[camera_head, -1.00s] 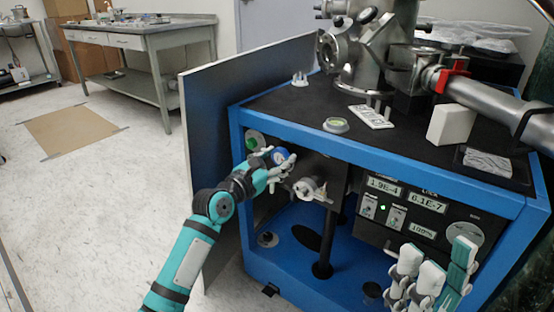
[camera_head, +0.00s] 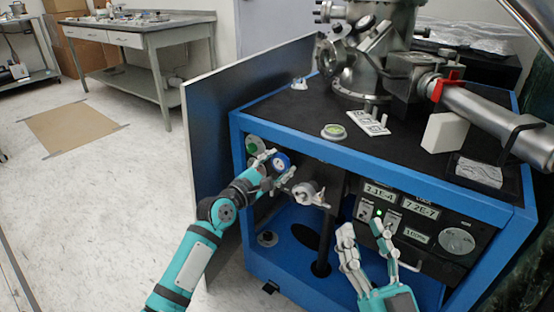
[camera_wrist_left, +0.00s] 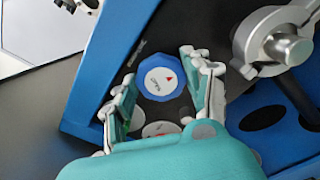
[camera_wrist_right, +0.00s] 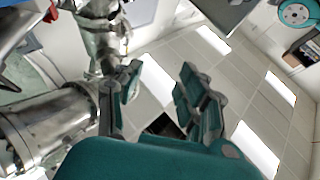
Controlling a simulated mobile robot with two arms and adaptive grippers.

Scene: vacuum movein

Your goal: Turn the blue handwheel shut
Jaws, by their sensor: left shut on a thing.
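The blue handwheel (camera_head: 281,161) is on the front left of the blue cabinet (camera_head: 430,181). In the left wrist view its blue rim (camera_wrist_left: 160,60) surrounds a white face with a small red mark. My left gripper (camera_head: 276,170) has a finger on either side of the handwheel and is shut on it. The wheel's lower part is close to my gripper's palm in the left wrist view. My right gripper (camera_head: 378,238) is open and empty in front of the cabinet's control panel; its spread fingers (camera_wrist_right: 165,95) also show in the right wrist view.
A grey metal valve fitting (camera_head: 308,193) sits just right of the handwheel. A green round part (camera_head: 254,145) is to its left, beside the open dark door panel (camera_head: 225,110). Steel vacuum piping (camera_head: 480,105) stands on the cabinet top.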

